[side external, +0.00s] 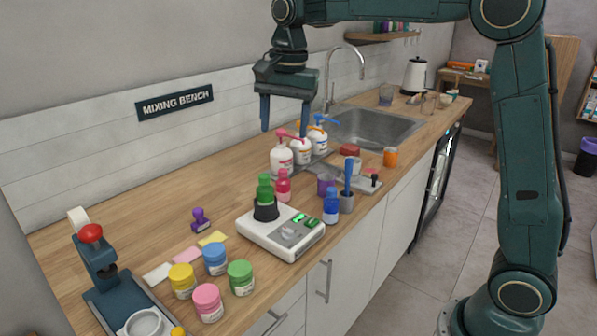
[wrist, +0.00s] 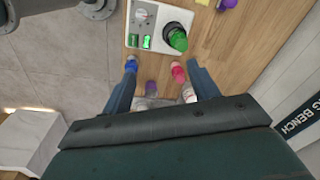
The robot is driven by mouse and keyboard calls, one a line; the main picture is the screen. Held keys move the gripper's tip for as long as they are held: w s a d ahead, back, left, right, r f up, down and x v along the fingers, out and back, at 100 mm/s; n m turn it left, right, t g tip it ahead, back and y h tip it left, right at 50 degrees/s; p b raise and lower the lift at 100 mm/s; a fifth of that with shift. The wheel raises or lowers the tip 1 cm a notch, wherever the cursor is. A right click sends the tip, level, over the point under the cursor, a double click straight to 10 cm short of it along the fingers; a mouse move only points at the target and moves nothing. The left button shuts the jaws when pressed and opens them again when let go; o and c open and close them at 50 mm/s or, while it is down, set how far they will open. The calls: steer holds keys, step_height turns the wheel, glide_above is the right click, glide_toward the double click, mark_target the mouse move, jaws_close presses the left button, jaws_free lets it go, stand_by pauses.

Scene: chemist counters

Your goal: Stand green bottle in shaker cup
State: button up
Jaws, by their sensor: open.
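The green bottle (side external: 264,186) stands upright in the black shaker cup (side external: 265,212) on the white shaker machine (side external: 260,233). Its lower part is hidden by the cup. In the wrist view the green bottle (wrist: 178,41) shows on the machine (wrist: 135,34), beyond my fingertips. My gripper (side external: 286,131) is open and empty, pointing down in the air, behind and above the bottle and clear of it. In the wrist view my gripper (wrist: 162,70) has its two fingers spread apart with nothing held between them.
A pink bottle (side external: 283,187) stands close beside the cup. Several coloured jars (side external: 240,278) and a red-knobbed press (side external: 92,234) are at the front left. The counter's left-back area (side external: 130,215) is clear.

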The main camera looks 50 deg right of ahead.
steer(key=s+r+n+t, duration=0.2)
steer(key=s+n, duration=0.4)
steer(key=s, duration=0.9)
steer(key=s+f+n+t, duration=0.2)
steer(key=s+f+n, duration=0.4)
steer(key=s, duration=0.6)
steer(key=shift+s+d+f+n, duration=0.25)
steer(key=shift+f+n, duration=0.15)
steer(key=shift+f, duration=0.2)
